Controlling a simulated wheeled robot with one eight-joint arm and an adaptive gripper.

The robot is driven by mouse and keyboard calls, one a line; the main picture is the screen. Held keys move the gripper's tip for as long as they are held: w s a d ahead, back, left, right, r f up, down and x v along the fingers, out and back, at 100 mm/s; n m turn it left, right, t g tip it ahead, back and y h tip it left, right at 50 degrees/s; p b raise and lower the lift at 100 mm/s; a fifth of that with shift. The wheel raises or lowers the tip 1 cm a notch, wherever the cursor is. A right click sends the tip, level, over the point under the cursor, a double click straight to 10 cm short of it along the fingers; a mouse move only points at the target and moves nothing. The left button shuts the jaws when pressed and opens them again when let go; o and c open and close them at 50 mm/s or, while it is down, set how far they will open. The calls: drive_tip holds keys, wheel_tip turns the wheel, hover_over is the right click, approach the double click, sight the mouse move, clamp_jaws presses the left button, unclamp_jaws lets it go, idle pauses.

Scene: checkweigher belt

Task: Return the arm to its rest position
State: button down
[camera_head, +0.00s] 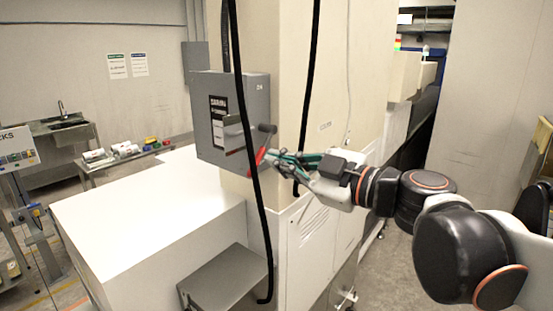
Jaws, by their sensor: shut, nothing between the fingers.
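My arm reaches in from the right, stretched out toward a grey electrical box (208,135) on a beige column. My gripper (277,158), with teal fingers, is at the box's right side, close to a red part (260,157) there. It is shut and holds nothing that I can see. I cannot tell whether the fingertips touch the box or the red part. A black knob-like end (267,128) sticks out just above the fingertips.
Black cables (244,110) hang in front of the box and near my gripper. A white cabinet (150,205) and a grey step-like box (225,278) stand below. A low table (172,148) with small items and a sink (62,122) are at the left. Floor shows at left.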

drive_tip(key=s+d+f+m+g+h+b, duration=0.1)
drive_tip(key=s+d+f+m+h+b, duration=0.2)
drive_tip(key=f, duration=0.6)
drive_tip(key=s+d+f+m+g+h+b, duration=0.1)
drive_tip(key=s+d+f+m+h+b, duration=0.15)
drive_tip(key=f+b, duration=0.55)
drive_tip(key=s+d+f+m+g+h+b, duration=0.1)
drive_tip(key=s+d+f+m+b, duration=0.15)
drive_tip(key=f, duration=0.85)
drive_tip(key=s+d+f+m+h+b, duration=0.3)
drive_tip(key=d+f+m+h+b, duration=0.1)
drive_tip(key=d+f, duration=0.3)
drive_tip(key=s+d+f+m+h+b, duration=0.3)
drive_tip(key=d+f+m+b, duration=0.3)
drive_tip(key=f, duration=0.6)
drive_tip(key=shift+s+d+m+h, duration=0.35)
drive_tip(key=shift+s+d, duration=0.1)
drive_tip(key=shift+d, duration=0.25)
